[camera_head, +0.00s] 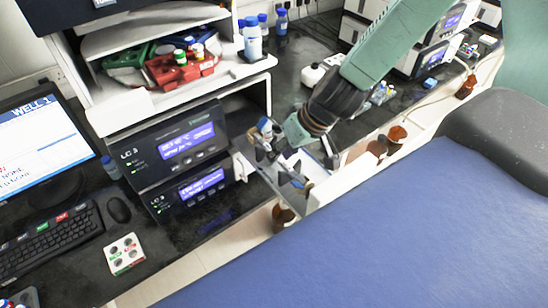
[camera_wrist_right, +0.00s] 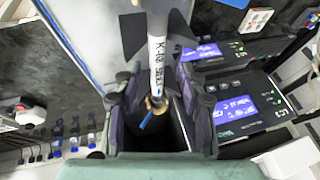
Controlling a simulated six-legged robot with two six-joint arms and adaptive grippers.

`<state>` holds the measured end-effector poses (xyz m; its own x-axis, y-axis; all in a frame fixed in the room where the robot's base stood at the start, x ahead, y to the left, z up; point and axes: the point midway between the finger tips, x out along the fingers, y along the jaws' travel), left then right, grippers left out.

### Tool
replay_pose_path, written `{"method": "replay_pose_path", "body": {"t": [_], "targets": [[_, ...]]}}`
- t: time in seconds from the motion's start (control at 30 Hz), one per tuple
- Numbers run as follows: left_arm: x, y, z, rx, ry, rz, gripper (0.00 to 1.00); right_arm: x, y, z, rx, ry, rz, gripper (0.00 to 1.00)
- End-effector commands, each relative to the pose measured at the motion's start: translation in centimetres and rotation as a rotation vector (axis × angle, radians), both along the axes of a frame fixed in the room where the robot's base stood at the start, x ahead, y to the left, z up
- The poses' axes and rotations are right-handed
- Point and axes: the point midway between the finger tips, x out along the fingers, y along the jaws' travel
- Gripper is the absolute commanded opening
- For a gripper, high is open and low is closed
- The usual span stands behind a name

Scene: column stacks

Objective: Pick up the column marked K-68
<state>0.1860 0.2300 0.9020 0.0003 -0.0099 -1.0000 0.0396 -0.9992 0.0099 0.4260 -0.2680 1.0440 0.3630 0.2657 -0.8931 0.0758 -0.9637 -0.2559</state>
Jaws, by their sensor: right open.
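A slim white column (camera_wrist_right: 157,62) marked with K-68 shows in the right wrist view, running lengthwise between the two fingers of my right gripper. My right gripper (camera_wrist_right: 157,88) is open, with one dark finger on each side of the column. Its near end has a tan fitting and a blue tip. In the head view my right gripper (camera_head: 280,165) reaches down beside the open right side of the instrument stack. The column is too small and covered there to make out clearly. My left gripper is not in view.
Two LC 3 instruments (camera_head: 187,138) with lit displays stand left of my right gripper. A shelf above holds a red rack (camera_head: 185,70) and bottles. A keyboard (camera_head: 50,245), mouse and small button box (camera_head: 124,253) lie on the dark bench.

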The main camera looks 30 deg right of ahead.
Motion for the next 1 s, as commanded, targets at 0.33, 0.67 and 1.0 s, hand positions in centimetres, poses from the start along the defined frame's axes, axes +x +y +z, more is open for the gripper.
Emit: {"method": "replay_pose_path", "body": {"t": [0.33, 0.67, 1.0], "targets": [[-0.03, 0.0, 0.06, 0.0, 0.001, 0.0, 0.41, -0.22, 0.05, -0.07, 0.002, 0.006, 0.001, 0.14], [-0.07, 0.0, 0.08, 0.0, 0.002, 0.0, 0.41, -0.01, 0.07, 0.0, 0.0, 0.003, 0.002, 0.0], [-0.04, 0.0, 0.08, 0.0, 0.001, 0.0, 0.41, 0.13, 0.06, 0.05, 0.0, 0.002, 0.001, 0.0]]}}
